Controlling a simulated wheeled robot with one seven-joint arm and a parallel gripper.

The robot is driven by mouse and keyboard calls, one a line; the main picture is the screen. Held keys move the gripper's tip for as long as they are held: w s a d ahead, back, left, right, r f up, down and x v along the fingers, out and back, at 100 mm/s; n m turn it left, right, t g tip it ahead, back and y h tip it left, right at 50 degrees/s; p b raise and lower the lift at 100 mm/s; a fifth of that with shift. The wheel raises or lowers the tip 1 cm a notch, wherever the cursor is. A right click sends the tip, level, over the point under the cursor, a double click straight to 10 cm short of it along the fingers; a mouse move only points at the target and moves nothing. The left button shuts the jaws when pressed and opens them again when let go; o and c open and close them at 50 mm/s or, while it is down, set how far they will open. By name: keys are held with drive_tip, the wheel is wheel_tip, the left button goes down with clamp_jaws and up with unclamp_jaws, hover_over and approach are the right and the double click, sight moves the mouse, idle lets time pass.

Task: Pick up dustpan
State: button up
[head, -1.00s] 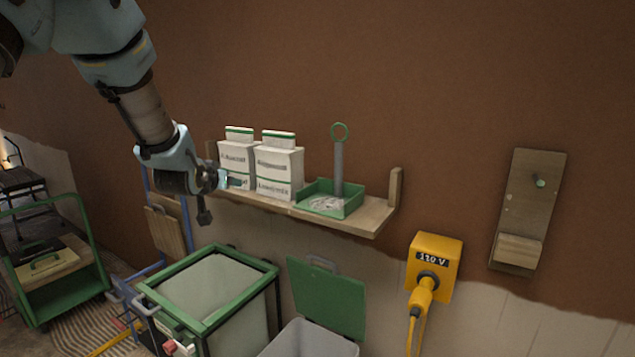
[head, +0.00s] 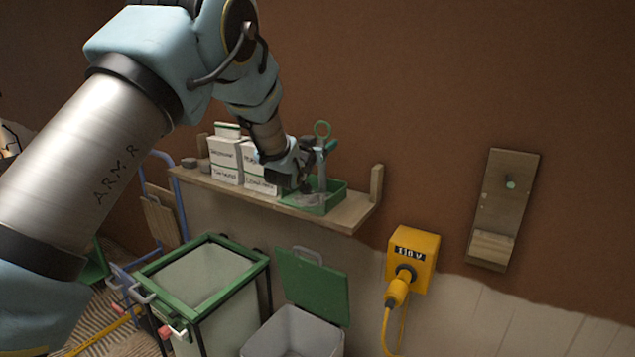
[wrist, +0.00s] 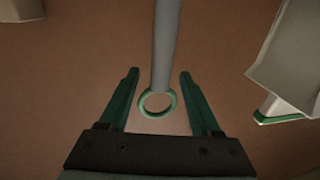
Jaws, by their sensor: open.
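The dustpan has a green pan (head: 330,199) with pale debris in it, a grey upright handle (head: 323,172) and a green ring on top (head: 322,129). It stands on the wooden shelf (head: 349,217). My gripper (head: 320,150) is at the handle in the head view, its jaws partly hidden there. In the wrist view my gripper (wrist: 158,78) is open, with one green finger on each side of the grey handle (wrist: 165,45). The green ring (wrist: 157,102) also shows between the fingers. Both fingers appear apart from the handle.
White boxes (head: 224,161) stand on the shelf left of the dustpan, close to my wrist. A wooden end piece (head: 376,183) rises at the shelf's right end. Below are a green-framed bin (head: 205,275), an open-lidded bin (head: 312,285) and a yellow power box (head: 412,258).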

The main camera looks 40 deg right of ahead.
drive_tip(key=p+x, duration=0.2)
drive_tip(key=x, duration=0.1)
drive_tip(key=shift+w+d+r, duration=0.1)
drive_tip(key=shift+d+r, duration=0.05)
drive_tip(key=shift+d, duration=0.05)
drive_tip(key=shift+w+d, duration=0.2)
drive_tip(key=shift+d, duration=0.15)
clamp_jaws()
idle(1.0)
